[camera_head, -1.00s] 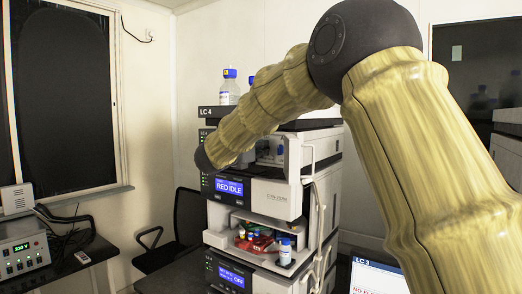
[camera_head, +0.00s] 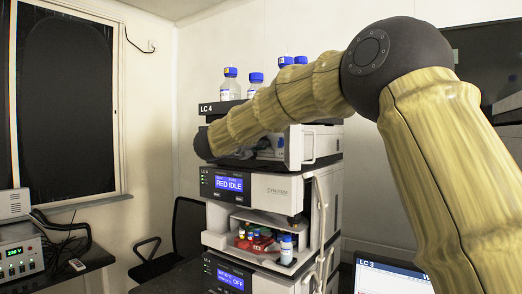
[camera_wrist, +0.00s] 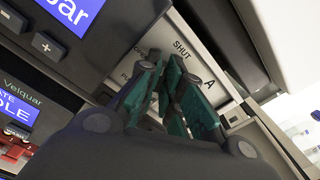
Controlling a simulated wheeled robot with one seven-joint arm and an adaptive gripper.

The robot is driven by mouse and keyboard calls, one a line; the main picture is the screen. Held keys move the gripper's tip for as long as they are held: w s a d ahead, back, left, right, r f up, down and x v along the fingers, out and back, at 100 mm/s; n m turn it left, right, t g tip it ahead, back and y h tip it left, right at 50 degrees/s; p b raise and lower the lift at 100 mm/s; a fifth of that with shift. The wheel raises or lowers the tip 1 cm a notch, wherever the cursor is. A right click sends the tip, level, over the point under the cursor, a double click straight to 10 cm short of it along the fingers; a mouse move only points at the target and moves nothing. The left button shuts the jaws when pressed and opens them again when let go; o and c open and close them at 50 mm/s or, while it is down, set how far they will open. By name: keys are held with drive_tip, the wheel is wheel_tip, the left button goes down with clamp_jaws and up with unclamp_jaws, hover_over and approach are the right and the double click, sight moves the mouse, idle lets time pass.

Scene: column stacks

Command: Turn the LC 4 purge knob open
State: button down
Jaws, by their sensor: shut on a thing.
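The LC 4 stack (camera_head: 225,213) stands in the middle of the head view, with its name on the top edge. My forearm crosses in front of its upper part, hiding my gripper there. In the wrist view my gripper (camera_wrist: 167,74) has its green-padded fingers closed in against a light panel (camera_wrist: 190,42) marked "SHUT" and "A". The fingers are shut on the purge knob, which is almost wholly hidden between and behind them. The knob's angle cannot be told. Another label on the panel, beginning with "P", is partly covered.
Blue-capped bottles (camera_head: 231,86) stand on top of the stack. A display (camera_head: 229,184) reads "RED IDLE". An open bay below holds a bottle (camera_head: 286,249) and small coloured items.

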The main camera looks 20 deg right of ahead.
drive_tip(key=n, duration=1)
drive_tip(key=shift+a+f+n, duration=0.1)
drive_tip(key=shift+n, duration=0.2)
idle(0.4)
drive_tip(key=c, duration=1.6)
unclamp_jaws()
drive_tip(key=shift+w, duration=0.1)
drive_tip(key=v, duration=1.2)
